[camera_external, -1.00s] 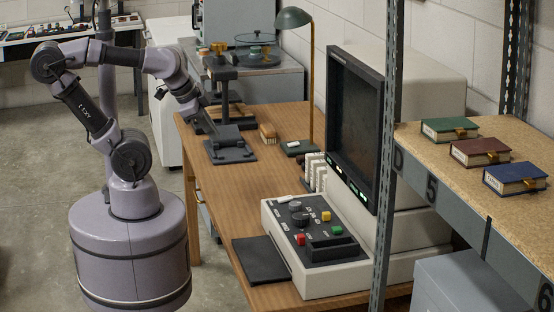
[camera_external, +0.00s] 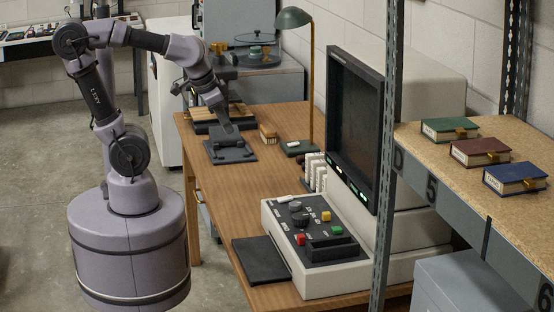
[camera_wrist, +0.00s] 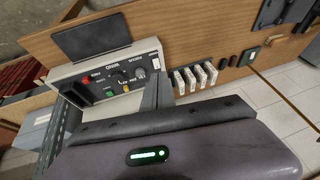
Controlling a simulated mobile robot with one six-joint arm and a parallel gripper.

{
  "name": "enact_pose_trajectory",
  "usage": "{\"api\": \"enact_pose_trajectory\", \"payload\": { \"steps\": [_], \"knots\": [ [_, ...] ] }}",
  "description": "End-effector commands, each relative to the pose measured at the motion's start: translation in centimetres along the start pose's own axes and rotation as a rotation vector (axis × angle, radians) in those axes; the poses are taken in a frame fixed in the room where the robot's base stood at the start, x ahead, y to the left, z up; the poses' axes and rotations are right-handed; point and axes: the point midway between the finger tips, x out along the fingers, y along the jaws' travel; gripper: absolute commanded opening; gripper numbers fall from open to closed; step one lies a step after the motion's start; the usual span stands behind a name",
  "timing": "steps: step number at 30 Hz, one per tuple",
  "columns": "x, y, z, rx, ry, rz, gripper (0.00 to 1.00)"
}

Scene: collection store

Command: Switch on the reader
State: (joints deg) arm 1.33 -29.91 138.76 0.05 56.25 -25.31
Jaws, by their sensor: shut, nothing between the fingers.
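The reader is a large cream machine with a dark, blank-looking screen (camera_external: 355,125) and a sloping control panel (camera_external: 318,251). Small greenish lights show along the screen's lower edge. The panel carries a red button (camera_external: 300,239), a yellow button (camera_external: 326,216), a green button (camera_external: 337,230) and dark knobs (camera_external: 298,208). In the wrist view the panel (camera_wrist: 72,85) is at upper left, with its red button (camera_wrist: 87,79) and green button (camera_wrist: 110,93). My gripper (camera_external: 228,127) is shut and empty, above the dark device at the table's far end, well apart from the panel.
A black pad (camera_external: 262,260) lies before the panel. A shelf upright (camera_external: 385,150) and shelf with books (camera_external: 480,150) are at right. The table middle (camera_external: 225,180) is clear.

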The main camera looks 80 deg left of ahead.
Motion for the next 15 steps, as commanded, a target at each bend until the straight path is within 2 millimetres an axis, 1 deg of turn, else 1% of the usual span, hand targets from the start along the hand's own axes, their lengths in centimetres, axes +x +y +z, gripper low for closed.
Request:
{"api": "enact_pose_trajectory", "payload": {
  "steps": [1,2,3,5,6,8,9,10,12,15],
  "knots": [
    [0.1,0.0,-2.3,-0.145,-0.050,-0.012,0.00],
    [0.7,0.1,-3.7,-0.260,-0.078,-0.025,0.00],
    [1.7,0.3,-5.4,-0.416,-0.111,-0.048,0.00],
    [3.5,0.7,-7.6,-0.642,-0.153,-0.094,0.00],
    [4.9,1.0,-8.8,-0.783,-0.175,-0.129,0.00],
    [7.1,1.5,-10.3,-0.972,-0.197,-0.183,0.00],
    [8.5,1.9,-10.9,-1.084,-0.206,-0.219,0.00],
    [9.5,2.1,-11.3,-1.158,-0.210,-0.244,0.00],
    [11.4,2.5,-11.9,-1.297,-0.213,-0.294,0.00],
    [13.2,2.9,-12.2,-1.418,-0.209,-0.340,0.00]
  ]
}}
